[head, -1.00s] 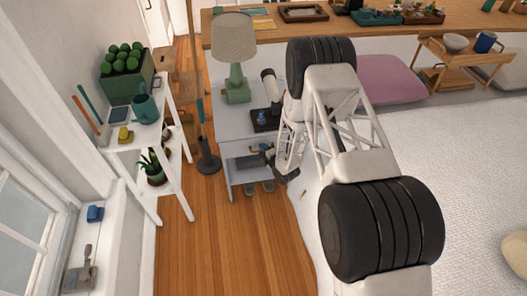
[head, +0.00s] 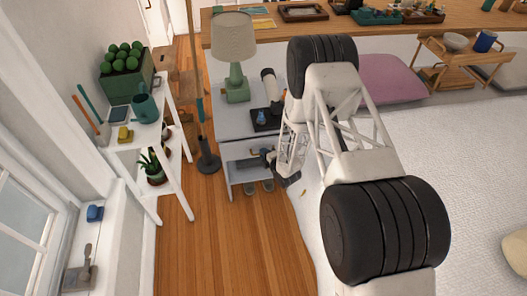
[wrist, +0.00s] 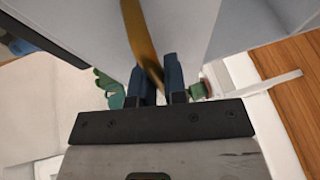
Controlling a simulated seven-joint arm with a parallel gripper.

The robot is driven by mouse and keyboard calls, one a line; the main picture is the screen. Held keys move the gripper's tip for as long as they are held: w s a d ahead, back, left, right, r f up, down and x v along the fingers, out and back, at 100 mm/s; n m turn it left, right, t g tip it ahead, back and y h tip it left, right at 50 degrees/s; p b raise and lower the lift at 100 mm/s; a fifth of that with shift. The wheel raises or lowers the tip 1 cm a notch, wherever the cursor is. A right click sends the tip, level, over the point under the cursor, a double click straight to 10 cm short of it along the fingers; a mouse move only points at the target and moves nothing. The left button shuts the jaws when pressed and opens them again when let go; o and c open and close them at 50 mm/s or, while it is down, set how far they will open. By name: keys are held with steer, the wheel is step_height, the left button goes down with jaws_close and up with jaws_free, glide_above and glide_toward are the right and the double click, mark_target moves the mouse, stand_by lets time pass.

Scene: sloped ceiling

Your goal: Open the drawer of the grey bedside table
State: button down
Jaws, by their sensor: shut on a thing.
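The grey bedside table (head: 228,124) stands left of my arm in the head view, with an open lower shelf. In the wrist view its grey surface (wrist: 75,30) fills the upper part. A brass-coloured handle (wrist: 137,28) runs down between the two dark fingers of my gripper (wrist: 158,72), which is shut on it. In the head view my gripper (head: 267,155) is small and dark at the table's front, partly hidden by my arm. The drawer front is mostly hidden there, and I cannot tell how far out it stands.
A green lamp (head: 237,84) and a dark tray (head: 266,122) stand on the table. A white plant stand (head: 155,151) is to the left.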

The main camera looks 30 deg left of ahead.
steer(key=s+d, duration=1.5)
steer(key=shift+s+d, duration=0.2)
steer(key=shift+d, duration=0.05)
steer(key=c, duration=1.2)
jaws_free()
steer(key=shift+v, duration=3.9)
steer(key=shift+w+r, duration=0.1)
